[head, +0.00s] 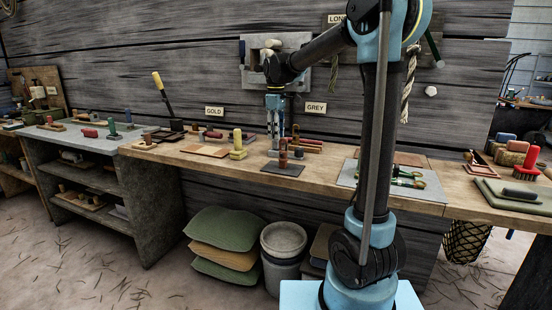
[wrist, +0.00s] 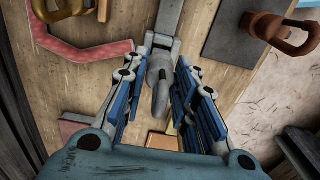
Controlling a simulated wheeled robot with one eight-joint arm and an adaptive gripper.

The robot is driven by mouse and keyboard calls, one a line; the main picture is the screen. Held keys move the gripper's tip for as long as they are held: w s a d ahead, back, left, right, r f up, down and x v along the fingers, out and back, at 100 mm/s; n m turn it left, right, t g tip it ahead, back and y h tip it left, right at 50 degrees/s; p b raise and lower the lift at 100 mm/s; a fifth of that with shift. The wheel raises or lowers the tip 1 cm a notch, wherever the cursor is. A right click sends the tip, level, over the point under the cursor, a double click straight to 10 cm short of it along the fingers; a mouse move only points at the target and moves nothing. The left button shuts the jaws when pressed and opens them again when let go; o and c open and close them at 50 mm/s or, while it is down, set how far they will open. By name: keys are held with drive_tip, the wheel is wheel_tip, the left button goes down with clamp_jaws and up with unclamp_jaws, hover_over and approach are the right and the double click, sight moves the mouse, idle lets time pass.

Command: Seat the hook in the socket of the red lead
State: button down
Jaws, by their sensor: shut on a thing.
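My gripper (wrist: 164,68) points down over the long wooden bench and is shut on a grey metal piece (wrist: 160,92), apparently the hook, with a rounded, tapering end. In the head view my gripper (head: 275,132) hangs above the bench, near the wall; the held piece is too small to make out there. A bent, pinkish-red strip (wrist: 88,56), possibly part of the red lead, lies on the bench at left in the wrist view, apart from my fingers. I cannot make out its socket. Reddish bars (head: 305,146) lie right of my gripper in the head view.
A brown upright piece (head: 283,153) stands on a dark plate (head: 287,170) in front of my gripper. A yellow block (head: 238,145) stands to its left. A gold-brown ringed piece (wrist: 66,7) is at the wrist view's top left. A grey mat (head: 347,178) with tools lies right.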

drive_tip(key=shift+f, duration=1.6)
idle(1.8)
drive_tip(key=c, duration=1.2)
unclamp_jaws()
drive_tip(key=shift+r, duration=0.1)
wheel_tip(320, 180, up, 12)
drive_tip(key=shift+w+f, duration=0.1)
drive_tip(key=shift+f, duration=0.05)
